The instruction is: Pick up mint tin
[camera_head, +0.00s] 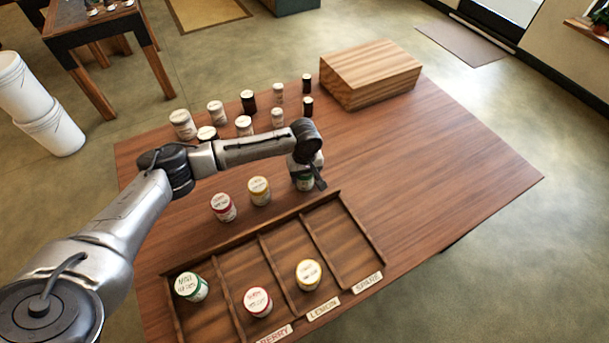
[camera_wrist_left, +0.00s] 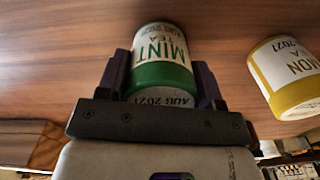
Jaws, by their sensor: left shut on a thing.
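A green-banded mint tin (camera_wrist_left: 162,65) with a white label sits between the two fingers of my left gripper (camera_wrist_left: 163,80) in the left wrist view. In the head view this tin (camera_head: 305,183) shows partly below my left gripper (camera_head: 310,172), at or close to the table top. The gripper is shut on it. Another green tin marked mint (camera_head: 191,287) stands in the leftmost compartment of the wooden tray (camera_head: 345,202). My right gripper is in neither view.
A yellow lemon tin (camera_head: 259,191) and a red tin (camera_head: 223,207) stand left of the held tin. The tray's compartments hold a red tin (camera_head: 258,302) and a yellow tin (camera_head: 308,275); the spare one is empty. Jars and a wooden box (camera_head: 370,75) stand behind.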

